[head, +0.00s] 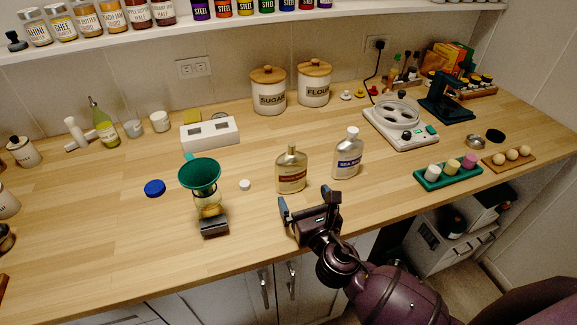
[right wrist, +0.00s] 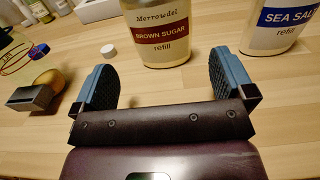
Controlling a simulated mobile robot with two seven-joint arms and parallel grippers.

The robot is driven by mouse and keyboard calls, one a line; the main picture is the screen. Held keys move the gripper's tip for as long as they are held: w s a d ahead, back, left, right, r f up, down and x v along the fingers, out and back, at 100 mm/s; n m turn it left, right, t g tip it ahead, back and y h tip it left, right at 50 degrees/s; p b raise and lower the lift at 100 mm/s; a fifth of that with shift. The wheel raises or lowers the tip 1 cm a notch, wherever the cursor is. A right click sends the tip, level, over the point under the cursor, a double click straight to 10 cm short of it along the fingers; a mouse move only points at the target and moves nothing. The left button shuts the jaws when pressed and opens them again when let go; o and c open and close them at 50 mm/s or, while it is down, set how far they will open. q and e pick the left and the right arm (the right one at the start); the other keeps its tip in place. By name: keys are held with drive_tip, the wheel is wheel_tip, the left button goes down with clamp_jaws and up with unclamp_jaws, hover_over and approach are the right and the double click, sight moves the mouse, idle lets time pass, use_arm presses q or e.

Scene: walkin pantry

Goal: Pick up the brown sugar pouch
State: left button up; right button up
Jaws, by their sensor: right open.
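The brown sugar pouch (head: 291,171) stands upright on the wooden counter. It is pale tan with a dark red label, and its label reads "BROWN SUGAR refill" in the right wrist view (right wrist: 161,30). My right gripper (head: 311,206) is open and empty, just in front of the pouch. In the right wrist view the two blue fingers (right wrist: 162,78) point toward the pouch, one on each side of its line, with the pouch a little beyond the tips. My left gripper is not in view.
A sea salt pouch (head: 347,154) stands close on the right. A green funnel (head: 200,173) on a jar and a small white cap (head: 245,185) are on the left. A white appliance (head: 400,124) and a green tray (head: 447,174) are farther right. The counter's front edge is below my gripper.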

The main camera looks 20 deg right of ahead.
sight(295, 175)
drive_tip(key=w, duration=0.3)
drive_tip(key=shift+w+a, duration=0.1)
drive_tip(key=shift+w, duration=0.4)
drive_tip(key=shift+w+r, duration=0.25)
drive_tip(key=shift+w, duration=0.25)
drive_tip(key=shift+w+r, duration=0.15)
drive_tip(key=shift+w, duration=2.05)
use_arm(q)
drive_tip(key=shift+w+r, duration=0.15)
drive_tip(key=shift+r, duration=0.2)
use_arm(e)
drive_tip(key=shift+c, duration=0.3)
drive_tip(key=c, duration=0.7)
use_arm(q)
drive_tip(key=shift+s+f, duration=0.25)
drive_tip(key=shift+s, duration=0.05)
use_arm(e)
drive_tip(key=shift+c, duration=0.3)
drive_tip(key=shift+r, duration=0.1)
